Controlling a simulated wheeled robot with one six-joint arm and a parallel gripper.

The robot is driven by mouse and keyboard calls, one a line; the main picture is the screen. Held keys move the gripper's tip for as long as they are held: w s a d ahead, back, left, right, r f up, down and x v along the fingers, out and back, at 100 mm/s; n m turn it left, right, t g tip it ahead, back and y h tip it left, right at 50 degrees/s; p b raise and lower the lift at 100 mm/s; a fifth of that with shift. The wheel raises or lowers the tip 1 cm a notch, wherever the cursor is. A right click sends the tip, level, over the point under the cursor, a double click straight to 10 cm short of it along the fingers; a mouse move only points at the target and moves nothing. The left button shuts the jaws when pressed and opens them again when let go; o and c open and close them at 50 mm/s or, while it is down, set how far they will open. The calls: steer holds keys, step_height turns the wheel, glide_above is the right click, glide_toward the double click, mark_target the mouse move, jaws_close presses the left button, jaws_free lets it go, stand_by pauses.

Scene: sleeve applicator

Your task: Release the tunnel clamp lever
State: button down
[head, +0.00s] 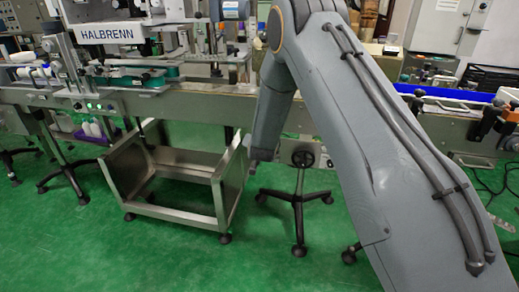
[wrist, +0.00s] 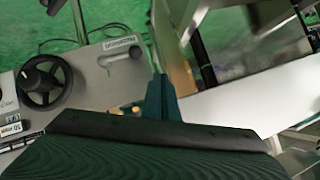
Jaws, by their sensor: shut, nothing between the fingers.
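My gripper (wrist: 162,82) shows in the wrist view as two dark teal fingers closed together, with nothing between them. Its tips are right of a grey metal panel (wrist: 120,88), which has a small knob (wrist: 134,52) by a slot in its upper right part and a label above. A black handwheel (wrist: 45,82) sits at the panel's left. I cannot tell for sure which part is the tunnel clamp lever.
The conveyor frame (head: 195,108) runs across the head view, with the machine marked HALBRENN (head: 110,35) at left. A steel stand (head: 165,170) is on the green floor beside a black handwheel (head: 303,158). A pale plate (wrist: 235,105) is right of the fingers in the wrist view.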

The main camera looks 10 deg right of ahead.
steer(key=s+a+r, duration=0.3)
steer(key=s+r, duration=0.2)
steer(key=s, duration=0.2)
steer(key=shift+s, duration=0.2)
steer(key=shift+a, duration=0.1)
